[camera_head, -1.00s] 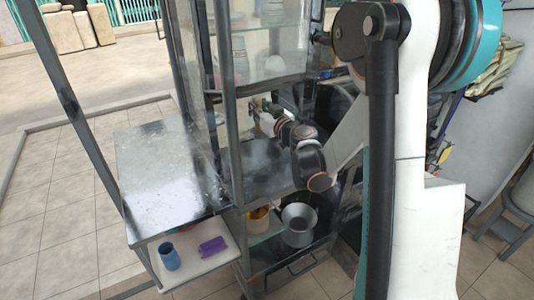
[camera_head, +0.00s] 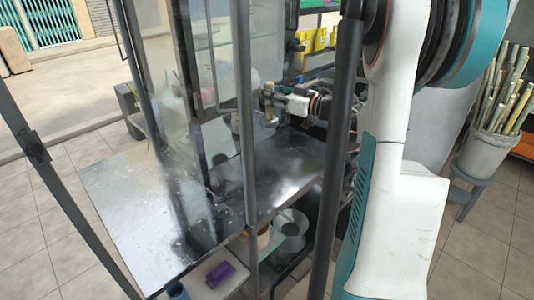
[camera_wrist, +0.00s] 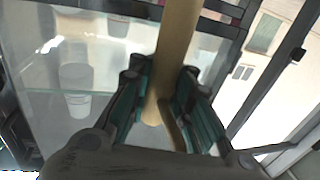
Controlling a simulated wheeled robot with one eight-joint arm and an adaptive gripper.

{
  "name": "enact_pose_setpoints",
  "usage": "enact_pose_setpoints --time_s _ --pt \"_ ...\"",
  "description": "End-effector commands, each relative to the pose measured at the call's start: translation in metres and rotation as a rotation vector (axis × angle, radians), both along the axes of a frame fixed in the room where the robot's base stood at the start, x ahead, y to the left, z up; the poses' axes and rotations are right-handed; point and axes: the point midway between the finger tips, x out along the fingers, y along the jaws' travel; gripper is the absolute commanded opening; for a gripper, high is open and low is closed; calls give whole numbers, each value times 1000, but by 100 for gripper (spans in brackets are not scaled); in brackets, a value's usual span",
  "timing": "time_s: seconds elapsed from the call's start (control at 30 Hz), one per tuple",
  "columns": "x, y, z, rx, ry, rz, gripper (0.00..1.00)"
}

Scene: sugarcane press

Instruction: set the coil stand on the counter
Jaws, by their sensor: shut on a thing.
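My gripper (camera_head: 272,97) is shut on a tan, rod-like piece (camera_head: 269,110), which appears to be the coil stand. In the wrist view, the tan piece (camera_wrist: 177,45) rises between the two green-padded fingers (camera_wrist: 160,110) and splits near its lower end. Its full shape cannot be told. The counter (camera_head: 135,205) is a shiny, wet-looking metal top. My gripper is above its back right part, near the glass, and the piece looks clear of the surface.
A glass case with dark metal posts (camera_head: 246,120) rises from the counter. Below, a shelf holds a purple roll (camera_head: 220,274), a blue cup (camera_head: 177,291) and a metal pot (camera_head: 290,223). A bucket of canes (camera_head: 490,140) stands right. The counter's front left is bare.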

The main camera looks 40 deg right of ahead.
Motion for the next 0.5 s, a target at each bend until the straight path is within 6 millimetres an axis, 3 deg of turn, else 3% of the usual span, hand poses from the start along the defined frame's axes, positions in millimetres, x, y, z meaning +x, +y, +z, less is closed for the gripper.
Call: enact_pose_setpoints --time_s 0.1,0.5 --pt "1 0 -31 0 -1 0 0" --pt "1 0 -116 1 -1 0 0"
